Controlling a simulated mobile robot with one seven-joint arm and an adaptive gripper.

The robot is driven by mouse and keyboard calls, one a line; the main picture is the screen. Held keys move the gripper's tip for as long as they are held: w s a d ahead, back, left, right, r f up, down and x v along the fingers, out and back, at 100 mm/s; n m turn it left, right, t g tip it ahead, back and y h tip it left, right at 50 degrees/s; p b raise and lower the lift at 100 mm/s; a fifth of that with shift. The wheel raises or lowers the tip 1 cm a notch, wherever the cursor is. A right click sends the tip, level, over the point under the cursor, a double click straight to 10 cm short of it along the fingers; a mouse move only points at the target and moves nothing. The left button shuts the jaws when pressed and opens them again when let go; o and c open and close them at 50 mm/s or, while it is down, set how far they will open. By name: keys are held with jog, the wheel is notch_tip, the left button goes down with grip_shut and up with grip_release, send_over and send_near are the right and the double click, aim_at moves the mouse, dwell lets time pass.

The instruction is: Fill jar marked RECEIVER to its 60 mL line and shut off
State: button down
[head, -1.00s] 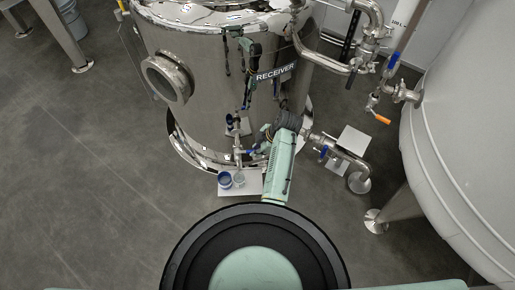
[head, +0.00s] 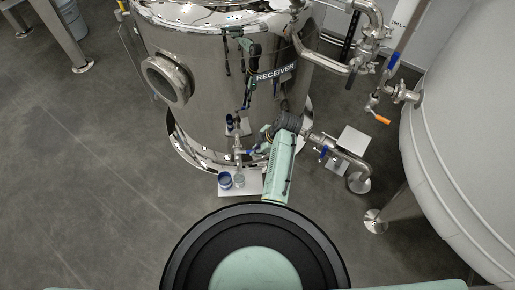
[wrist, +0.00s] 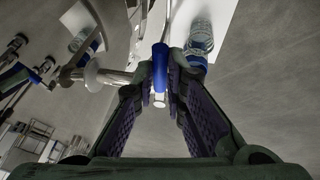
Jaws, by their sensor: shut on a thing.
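The tank marked RECEIVER (head: 275,73) is a shiny steel vessel. At its foot a small steel sampling valve (head: 239,150) stands above a white plate (head: 250,188). A blue-topped jar or cap (head: 224,181) and a clear jar (head: 239,181) are on that plate. In the wrist view, my gripper (wrist: 160,88) is shut on a blue valve handle (wrist: 160,66), with a finger at each side. A clear jar with blue at its base (wrist: 200,40) shows behind the right finger. Its fill level and marks are too small to read.
A pipe with a blue-handled valve (head: 325,153) runs right of my arm. A large pale tank (head: 465,120) fills the right side. The floor (head: 90,190) at left is clear.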

jog(key=shift+s+a+m+t+h+p, duration=0.25)
jog(key=shift+s+m+t+p, duration=0.1)
jog(key=shift+s+m+p, duration=0.45)
jog(key=shift+s+a+m+t+h+p, duration=0.15)
jog(key=shift+s+m+t+h+p, duration=0.25)
jog(key=shift+m+p, duration=0.65)
jog(key=shift+s+a+m+t+h+p, duration=0.15)
jog(key=shift+s+a+m+t+p, duration=0.1)
jog(key=shift+s+m+p, duration=0.65)
jog(key=shift+w+m, duration=0.15)
jog(key=shift+m, duration=0.1)
jog(key=c, duration=1.6)
grip_release()
jog(key=shift+c, duration=0.2)
jog(key=shift+r, duration=0.1)
jog(key=v, duration=1.2)
